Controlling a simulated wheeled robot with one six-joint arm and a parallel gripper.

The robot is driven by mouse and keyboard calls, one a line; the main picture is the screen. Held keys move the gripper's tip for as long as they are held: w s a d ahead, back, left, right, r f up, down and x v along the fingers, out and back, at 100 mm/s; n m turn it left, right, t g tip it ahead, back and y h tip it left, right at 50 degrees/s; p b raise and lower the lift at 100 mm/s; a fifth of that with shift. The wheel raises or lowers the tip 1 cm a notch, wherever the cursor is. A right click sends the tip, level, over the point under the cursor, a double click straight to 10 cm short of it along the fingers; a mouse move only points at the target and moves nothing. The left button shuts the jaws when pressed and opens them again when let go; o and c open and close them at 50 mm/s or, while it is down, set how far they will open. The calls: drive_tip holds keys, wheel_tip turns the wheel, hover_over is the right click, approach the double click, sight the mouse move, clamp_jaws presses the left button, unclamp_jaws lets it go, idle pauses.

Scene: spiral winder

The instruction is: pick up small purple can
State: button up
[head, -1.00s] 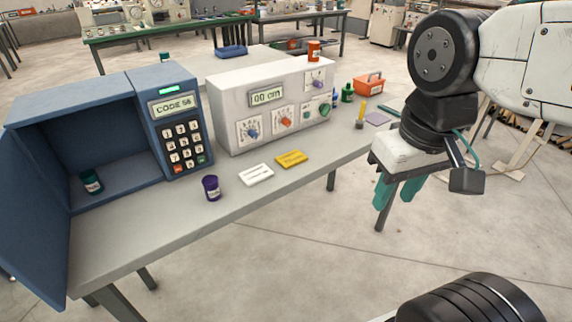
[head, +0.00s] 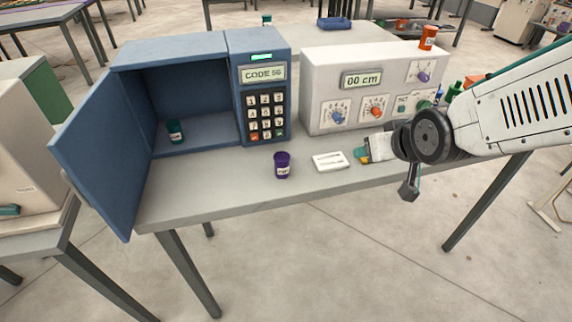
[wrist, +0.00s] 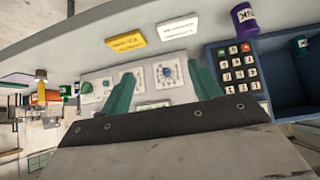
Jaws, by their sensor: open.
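The small purple can (head: 282,165) stands upright on the grey table, in front of the blue keypad box and left of a white card. The can is clear of the fingers.
The blue box (head: 265,95) has its door open at left, with a dark green can (head: 175,132) inside. A white instrument (head: 340,65) carries an orange can (head: 428,38) on top. The white card (head: 330,161) lies right of the purple can. A yellow card (wrist: 126,41) shows in the wrist view.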

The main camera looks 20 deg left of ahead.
sight(283, 162)
drive_tip(key=a+f+n+y, duration=0.1)
drive_tip(key=a+f, duration=0.1)
drive_tip(key=a, duration=0.4)
drive_tip(key=s+a+f+n+t+y, duration=0.1)
drive_tip(key=a+f+y, duration=0.1)
drive_tip(key=a, duration=0.4)
drive_tip(key=s+a+f+n+y, duration=0.1)
drive_tip(key=a+f+y, duration=0.1)
drive_tip(key=a+f, duration=0.2)
drive_tip(key=shift+a+t, duration=0.3)
drive_tip(key=shift+a, duration=0.9)
drive_tip(key=shift+a+f+n+y, duration=0.15)
drive_tip(key=shift+a+n+y, duration=0.15)
drive_tip(key=x, duration=0.7)
drive_tip(key=shift+w+d+f, duration=0.2)
drive_tip(key=shift+w+d, duration=0.05)
drive_tip(key=shift+w, duration=0.1)
drive_tip(key=c, duration=1.1)
